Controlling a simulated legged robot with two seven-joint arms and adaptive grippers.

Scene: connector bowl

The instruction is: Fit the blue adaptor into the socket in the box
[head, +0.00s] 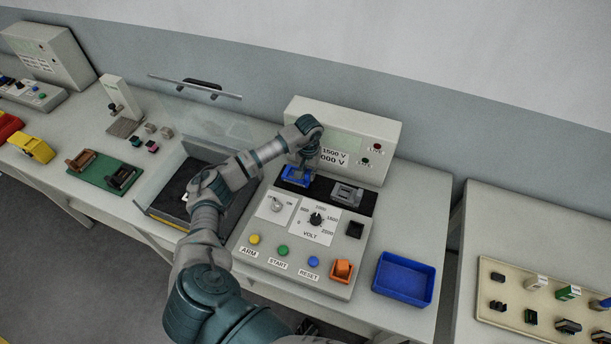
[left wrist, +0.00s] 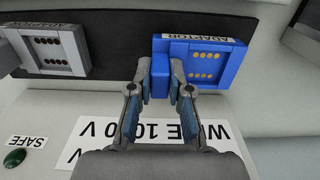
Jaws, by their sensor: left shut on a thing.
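The blue adaptor (head: 293,178) is at the left end of the dark strip on the tester box (head: 291,207). In the left wrist view the adaptor (left wrist: 207,66) shows a label and two rows of gold contacts. My left gripper (left wrist: 160,88) is shut on a blue tab at its side; in the head view the gripper (head: 306,171) comes down over it. I cannot tell whether the adaptor rests on the strip or hangs just above it. A grey connector block (head: 347,194) sits to its right, and also shows in the wrist view (left wrist: 45,50). My right gripper is not in view.
An empty-looking blue tray (head: 403,279) stands right of the tester. An orange block (head: 342,270) and a voltage knob (head: 316,219) are on the front panel. A clear screen (head: 205,125) stands left of my arm. A board with several connectors (head: 545,305) lies far right.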

